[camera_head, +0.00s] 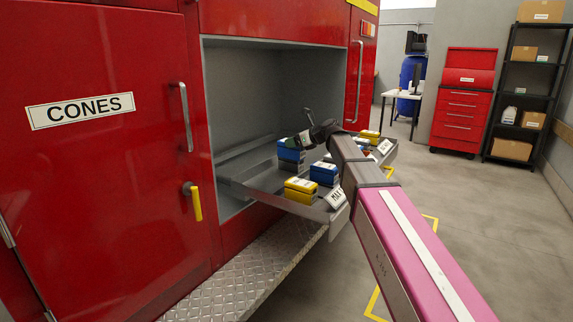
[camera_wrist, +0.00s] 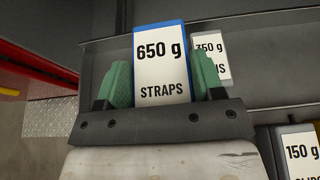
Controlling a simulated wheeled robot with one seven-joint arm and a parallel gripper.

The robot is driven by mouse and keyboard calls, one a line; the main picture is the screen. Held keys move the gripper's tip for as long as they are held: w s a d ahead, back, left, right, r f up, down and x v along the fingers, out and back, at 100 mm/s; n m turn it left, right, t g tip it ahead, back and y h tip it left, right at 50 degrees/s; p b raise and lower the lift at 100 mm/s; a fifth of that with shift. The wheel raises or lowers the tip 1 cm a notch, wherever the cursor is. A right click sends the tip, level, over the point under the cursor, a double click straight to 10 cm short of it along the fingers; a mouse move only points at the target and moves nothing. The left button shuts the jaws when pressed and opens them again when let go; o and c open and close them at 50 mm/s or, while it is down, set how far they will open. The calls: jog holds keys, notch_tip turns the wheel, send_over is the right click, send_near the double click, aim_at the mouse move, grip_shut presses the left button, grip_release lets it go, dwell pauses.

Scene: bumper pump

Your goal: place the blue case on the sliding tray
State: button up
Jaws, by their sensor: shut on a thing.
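In the wrist view my gripper (camera_wrist: 162,82) has its green fingers on both sides of a blue case (camera_wrist: 163,55), whose white top reads "650 g STRAPS". In the head view my gripper (camera_head: 300,140) is at the left rear part of the sliding tray (camera_head: 262,184), by the blue case (camera_head: 290,152). The sliding tray is pulled out of the red cabinet's open bay. I cannot tell whether the held case touches the tray floor. My arm hides part of the tray.
On the tray stand another blue case (camera_head: 324,173), a yellow case (camera_head: 300,188) at the front and more cases (camera_head: 369,135) at the far end. A case marked "350 g" (camera_wrist: 211,55) is close right of the held one. A "MAX" plate (camera_head: 336,198) is on the tray's front edge.

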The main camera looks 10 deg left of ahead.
aim_at(298, 161)
jog(key=shift+s+a+f, duration=0.85)
jog(key=shift+a+f, duration=0.4)
jog(key=shift+f, duration=0.3)
jog(key=shift+s+a+f, duration=0.8)
jog(key=shift+a+f, duration=0.45)
jog(key=shift+f, duration=0.35)
jog(key=shift+s+a+f, duration=0.85)
jog(key=shift+a+f, duration=0.4)
jog(key=shift+f, duration=0.3)
jog(key=o, duration=1.5)
jog(key=shift+f, duration=0.15)
jog(key=shift+r, duration=0.2)
jog(key=v, duration=1.2)
